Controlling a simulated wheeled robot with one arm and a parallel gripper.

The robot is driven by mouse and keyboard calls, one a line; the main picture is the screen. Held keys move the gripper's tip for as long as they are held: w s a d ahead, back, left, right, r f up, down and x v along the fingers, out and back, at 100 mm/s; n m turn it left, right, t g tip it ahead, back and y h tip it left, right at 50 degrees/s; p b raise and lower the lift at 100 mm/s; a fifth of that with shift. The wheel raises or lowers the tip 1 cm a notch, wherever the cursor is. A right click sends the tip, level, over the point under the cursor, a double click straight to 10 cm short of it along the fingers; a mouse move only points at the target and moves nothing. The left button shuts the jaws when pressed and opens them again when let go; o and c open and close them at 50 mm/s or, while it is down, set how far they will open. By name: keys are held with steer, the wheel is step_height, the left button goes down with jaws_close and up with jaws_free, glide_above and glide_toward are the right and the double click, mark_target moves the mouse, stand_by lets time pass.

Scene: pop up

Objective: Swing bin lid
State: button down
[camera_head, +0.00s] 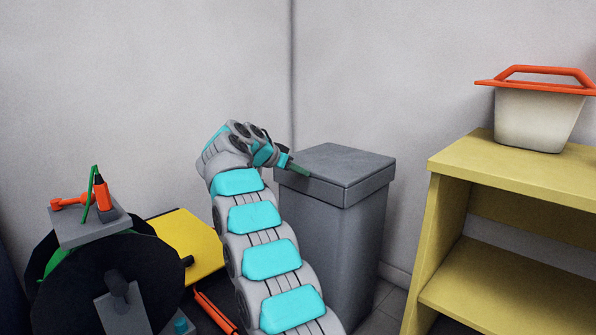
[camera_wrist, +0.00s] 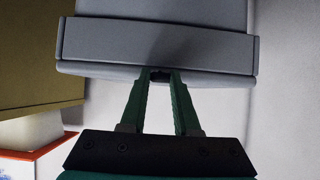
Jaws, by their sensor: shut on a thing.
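The grey bin (camera_head: 340,240) stands upright in the corner, with its flat grey lid (camera_head: 345,163) lying level on top. My gripper (camera_head: 297,168) is at the left edge of the lid, reaching in from the left. In the wrist view, the green fingers of my gripper (camera_wrist: 160,75) are close together at the lid's edge. They are shut on a small dark tab at the middle of the lid (camera_wrist: 105,42). The exact contact is partly hidden by the fingertips.
A yellow shelf (camera_head: 510,172) stands right of the bin, with a white tub with an orange-red lid (camera_head: 535,115) on top. A yellow panel (camera_head: 188,238) is at the left. Walls stand close behind the bin. The space above its lid is clear.

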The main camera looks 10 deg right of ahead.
steer(key=shift+w+d+r+p, duration=0.2)
steer(key=shift+d+r+p, duration=0.05)
steer(key=shift+r+p, duration=1.35)
steer(key=shift+w+d+r+p, duration=0.15)
steer(key=shift+d+r+p, duration=0.1)
steer(key=shift+r+p, duration=1.3)
steer(key=shift+w+d+r+p, duration=0.2)
steer(key=shift+d+r+p, duration=0.05)
steer(key=shift+r+p, duration=1.35)
